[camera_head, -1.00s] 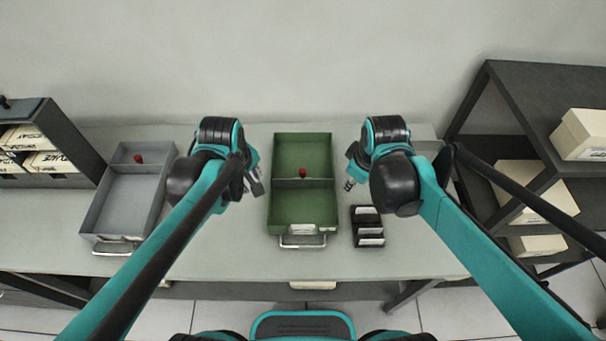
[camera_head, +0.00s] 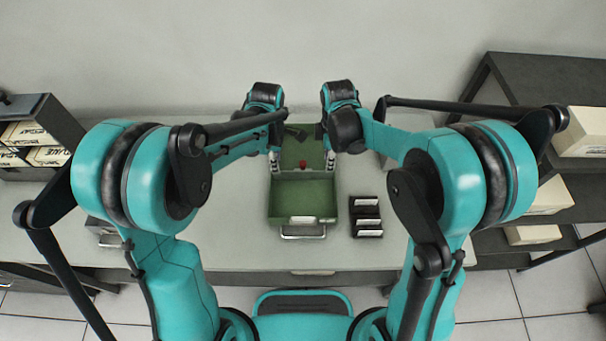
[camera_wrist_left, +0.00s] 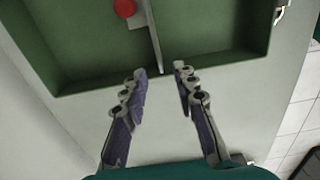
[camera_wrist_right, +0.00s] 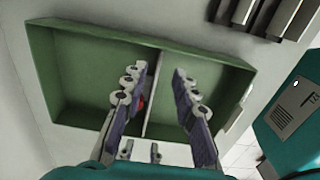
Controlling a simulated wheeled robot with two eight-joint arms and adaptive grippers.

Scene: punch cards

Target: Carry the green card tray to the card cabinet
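The green card tray (camera_head: 303,207) sits flat on the table in the middle of the head view, with a divider, a red knob (camera_head: 303,163) and a front handle. My left gripper (camera_head: 275,160) is at its left wall and my right gripper (camera_head: 331,160) at its right wall. In the left wrist view the left fingers (camera_wrist_left: 160,76) are open, with the tray's wall just ahead. In the right wrist view the right fingers (camera_wrist_right: 157,85) are open, overlapping the tray's near wall. A dark shelf unit (camera_head: 530,78) with boxes stands at right; a dark cabinet (camera_head: 62,117) with labelled boxes stands at left.
A black holder with white-labelled cards (camera_head: 366,216) stands close to the tray's right. A grey tray (camera_head: 104,230) at the left is mostly hidden by my left arm. The table (camera_head: 240,222) is clear between my left arm and the green tray.

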